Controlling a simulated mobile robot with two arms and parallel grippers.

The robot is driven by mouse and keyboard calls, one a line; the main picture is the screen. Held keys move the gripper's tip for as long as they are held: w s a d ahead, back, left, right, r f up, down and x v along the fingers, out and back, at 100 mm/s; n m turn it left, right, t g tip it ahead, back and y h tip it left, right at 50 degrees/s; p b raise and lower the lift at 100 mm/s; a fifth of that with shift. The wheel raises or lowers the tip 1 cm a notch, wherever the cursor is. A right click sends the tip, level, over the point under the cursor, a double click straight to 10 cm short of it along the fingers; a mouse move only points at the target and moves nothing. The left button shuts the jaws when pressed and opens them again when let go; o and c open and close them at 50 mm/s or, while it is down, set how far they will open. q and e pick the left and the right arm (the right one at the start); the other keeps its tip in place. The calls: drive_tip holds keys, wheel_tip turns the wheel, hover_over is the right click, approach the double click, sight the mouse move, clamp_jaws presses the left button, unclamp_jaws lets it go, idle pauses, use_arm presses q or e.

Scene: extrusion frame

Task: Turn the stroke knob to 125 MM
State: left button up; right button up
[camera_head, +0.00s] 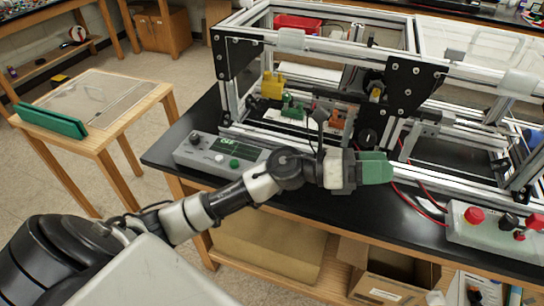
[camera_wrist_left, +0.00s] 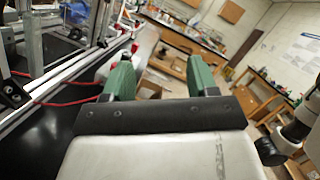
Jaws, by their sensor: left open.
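A grey control box (camera_head: 225,152) sits on the black bench at the left, with a small green display (camera_head: 226,143), a black knob (camera_head: 195,138) and a green button (camera_head: 234,163). A second grey box (camera_head: 490,232) at the right edge carries red buttons and another black knob (camera_head: 508,221). The lettering is too small to read, so I cannot tell which knob is the stroke knob. My left gripper (camera_head: 376,167) is between the boxes, above the bench's front edge. Its green fingers stand apart and empty in the left wrist view (camera_wrist_left: 162,76). My right gripper is not seen.
An aluminium extrusion frame (camera_head: 330,48) with black corner plates stands behind the boxes. Red cables (camera_head: 418,203) run across the bench near my left gripper. A wooden side table (camera_head: 155,93) stands at the left. Cardboard boxes (camera_head: 272,245) sit on the shelf below.

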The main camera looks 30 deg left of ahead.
use_arm(q)
drive_tip(key=w+a+f+m+g+y, duration=0.3)
drive_tip(key=a+f+m+g+y, duration=0.4)
drive_tip(key=m, duration=0.3)
drive_tip(key=w+a+r+m+g+y, duration=0.1)
drive_tip(key=a+r+g+y, duration=0.1)
drive_tip(key=a+y, duration=1.3)
drive_tip(key=a+f+h, duration=0.1)
drive_tip(key=f, duration=0.2)
drive_tip(key=a+f+h+p, duration=0.1)
drive_tip(key=f, duration=0.2)
drive_tip(key=a+f+h+p, duration=0.1)
drive_tip(key=f, duration=0.2)
drive_tip(key=shift+w+a+f+h, duration=0.1)
drive_tip(key=shift+a+f+h, duration=0.2)
drive_tip(key=shift+f+m+p, duration=0.3)
drive_tip(key=shift+f, duration=0.45)
drive_tip(key=c, duration=0.9)
drive_tip(key=shift+c, duration=0.2)
